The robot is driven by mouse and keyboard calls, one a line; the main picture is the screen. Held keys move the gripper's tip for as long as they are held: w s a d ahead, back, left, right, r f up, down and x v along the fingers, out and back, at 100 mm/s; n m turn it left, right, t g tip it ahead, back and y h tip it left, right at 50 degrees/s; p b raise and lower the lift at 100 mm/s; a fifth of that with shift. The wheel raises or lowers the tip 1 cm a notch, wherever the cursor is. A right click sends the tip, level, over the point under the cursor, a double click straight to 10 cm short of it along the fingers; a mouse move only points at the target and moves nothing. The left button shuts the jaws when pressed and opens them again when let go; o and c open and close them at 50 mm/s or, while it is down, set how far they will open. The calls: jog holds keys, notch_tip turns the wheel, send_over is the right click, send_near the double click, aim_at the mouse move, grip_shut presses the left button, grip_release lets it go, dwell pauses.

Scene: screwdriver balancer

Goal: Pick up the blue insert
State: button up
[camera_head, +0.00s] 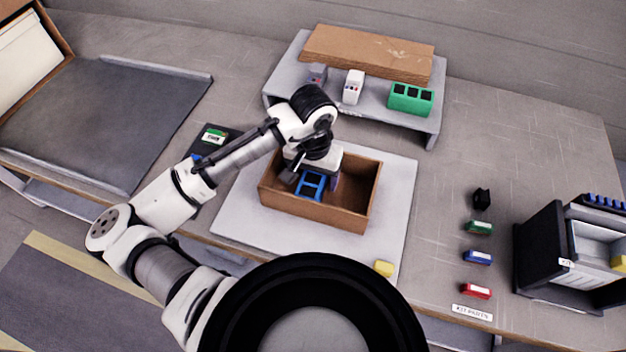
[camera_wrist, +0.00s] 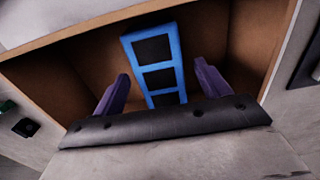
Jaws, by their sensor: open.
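The blue insert (camera_head: 310,184) is a small frame with several square openings. It is inside the brown box (camera_head: 345,217), near the box's left part. In the wrist view the blue insert (camera_wrist: 155,62) stretches away from between my two purple fingers. My gripper (camera_wrist: 160,90) is open, with one finger on each side of the insert and visible gaps between. In the head view my gripper (camera_head: 312,178) is down in the box, and my wrist partly hides it. I cannot tell how far the fingertips are above the box floor.
The box's walls stand close around my gripper. A grey shelf (camera_head: 435,125) behind holds a green insert (camera_head: 410,98) and a cardboard slab (camera_head: 370,52). Small coloured parts and a black rack (camera_head: 540,250) are at right.

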jog(key=shift+f, duration=0.6)
jog(key=c, duration=1)
jog(key=shift+r, duration=0.15)
